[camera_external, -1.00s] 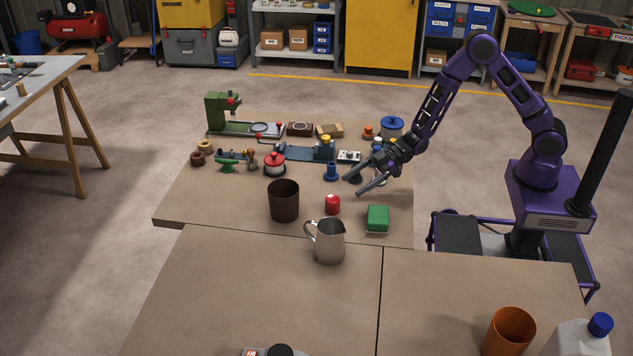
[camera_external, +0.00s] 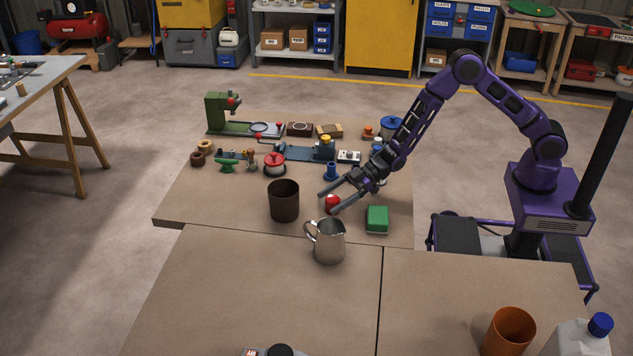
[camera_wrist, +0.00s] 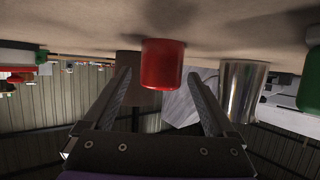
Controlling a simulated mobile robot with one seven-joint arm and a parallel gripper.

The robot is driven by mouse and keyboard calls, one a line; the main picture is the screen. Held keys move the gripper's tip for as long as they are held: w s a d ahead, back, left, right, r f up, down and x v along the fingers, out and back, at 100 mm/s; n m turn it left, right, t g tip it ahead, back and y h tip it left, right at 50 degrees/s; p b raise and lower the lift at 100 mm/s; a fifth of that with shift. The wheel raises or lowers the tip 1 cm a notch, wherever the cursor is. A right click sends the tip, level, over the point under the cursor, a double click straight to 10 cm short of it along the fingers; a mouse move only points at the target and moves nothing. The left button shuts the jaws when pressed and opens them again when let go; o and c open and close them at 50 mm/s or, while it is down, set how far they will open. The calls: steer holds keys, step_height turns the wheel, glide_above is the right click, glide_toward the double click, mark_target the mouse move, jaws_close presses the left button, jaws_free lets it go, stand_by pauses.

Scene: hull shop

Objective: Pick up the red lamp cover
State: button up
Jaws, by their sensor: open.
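The red lamp cover (camera_external: 332,202) is a small red cylinder standing on the brown table, between the dark brown cup and the green block. My gripper (camera_external: 327,202) is open, its two fingers reaching down-left to the cover, and one finger partly hides it in the external view. In the wrist view, the red lamp cover (camera_wrist: 162,64) appears ahead of my open gripper (camera_wrist: 162,85), centred between the fingers. I cannot tell whether either finger touches it.
A dark brown cup (camera_external: 284,202) stands just left of the cover. A metal pitcher (camera_external: 328,243) stands in front, and a green block (camera_external: 377,219) lies to the right. Several tools and small parts, including a red-lidded pot (camera_external: 274,165), crowd the table's far side.

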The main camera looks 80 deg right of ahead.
steer(key=c, duration=1.4)
